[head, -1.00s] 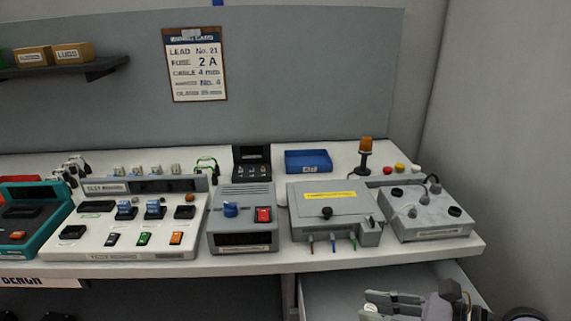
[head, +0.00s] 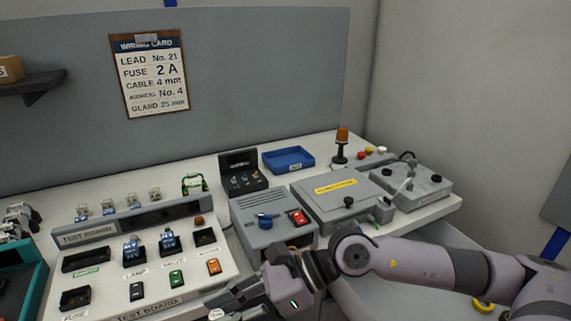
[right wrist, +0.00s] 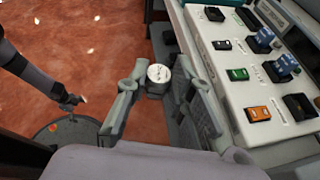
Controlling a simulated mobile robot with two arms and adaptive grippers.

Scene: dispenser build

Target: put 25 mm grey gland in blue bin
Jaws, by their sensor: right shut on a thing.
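The blue bin (head: 300,165) stands at the back of the bench, between the black case and the beacon. It looks empty, with a small label on its front. My right gripper (head: 222,308) is low over the front of the bench, by the test board. In the right wrist view, the right gripper (right wrist: 158,84) is shut on a short grey gland (right wrist: 158,88) with a pale, marked top. The mark is too small to read. My left gripper (right wrist: 70,103) appears small at the left of the right wrist view, and its jaws are unclear. The head view does not show it.
The test board (head: 130,270) fills the left front. A grey unit with a blue knob (head: 275,222) and a grey box with a yellow label (head: 335,197) stand before the bin. The beacon (head: 341,145) is right of it. A drawer (head: 400,290) is open below the bench.

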